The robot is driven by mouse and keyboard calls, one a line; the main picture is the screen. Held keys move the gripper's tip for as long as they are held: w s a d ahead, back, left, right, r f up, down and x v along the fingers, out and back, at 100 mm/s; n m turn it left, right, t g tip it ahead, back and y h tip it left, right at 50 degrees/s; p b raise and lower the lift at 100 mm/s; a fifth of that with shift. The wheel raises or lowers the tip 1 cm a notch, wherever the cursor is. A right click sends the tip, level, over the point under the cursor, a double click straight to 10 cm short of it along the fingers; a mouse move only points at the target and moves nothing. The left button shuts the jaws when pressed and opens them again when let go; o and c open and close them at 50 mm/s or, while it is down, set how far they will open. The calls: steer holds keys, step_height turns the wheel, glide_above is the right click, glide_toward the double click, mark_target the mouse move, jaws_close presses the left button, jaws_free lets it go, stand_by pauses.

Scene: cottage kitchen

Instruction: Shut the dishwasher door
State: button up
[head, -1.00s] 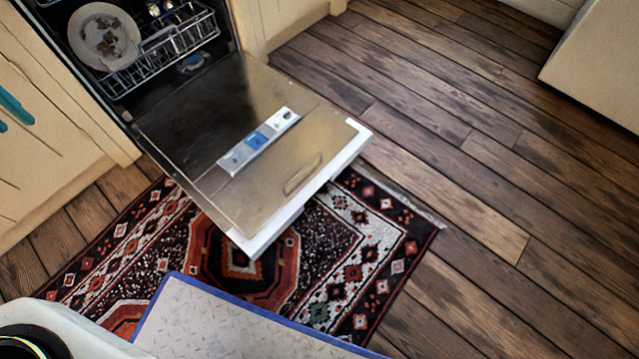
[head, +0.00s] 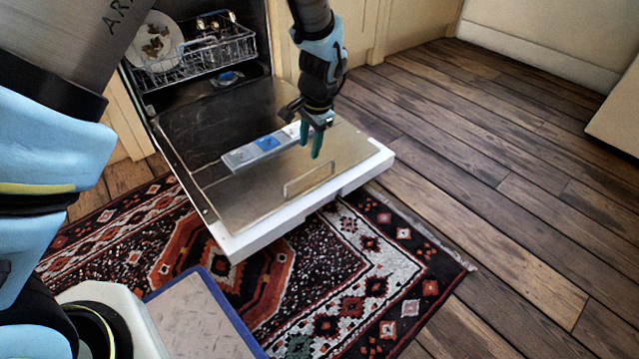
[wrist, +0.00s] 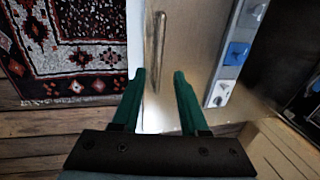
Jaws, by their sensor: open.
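The dishwasher door (head: 240,205) is swung down open, its inner metal face up, above the rug. A detergent dispenser with a blue cap (head: 268,143) sits on that face, and it shows at the right in the wrist view (wrist: 237,54). My gripper (head: 316,150) hangs over the right part of the door with its green fingers pointing down. In the wrist view my gripper (wrist: 158,80) is open and empty, its fingers apart over the door's inner face (wrist: 185,38) near the outer edge. I cannot tell whether the fingers touch the door.
The dishwasher rack (head: 212,50) holds a patterned plate (head: 153,42) inside the cavity. A patterned rug (head: 365,265) lies under and in front of the door. Bare wooden floor (head: 490,190) is clear to the right. Cream cabinets (head: 375,30) flank the dishwasher.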

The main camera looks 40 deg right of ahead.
mark_target(305, 174)
steer(key=b+x, duration=0.5)
steer(key=x, duration=0.5)
steer(key=shift+w+f, duration=0.1)
steer(key=shift+f, duration=0.1)
steer(key=shift+c, duration=0.4)
steer(key=shift+a, duration=0.1)
jaws_close()
stand_by(0.6)
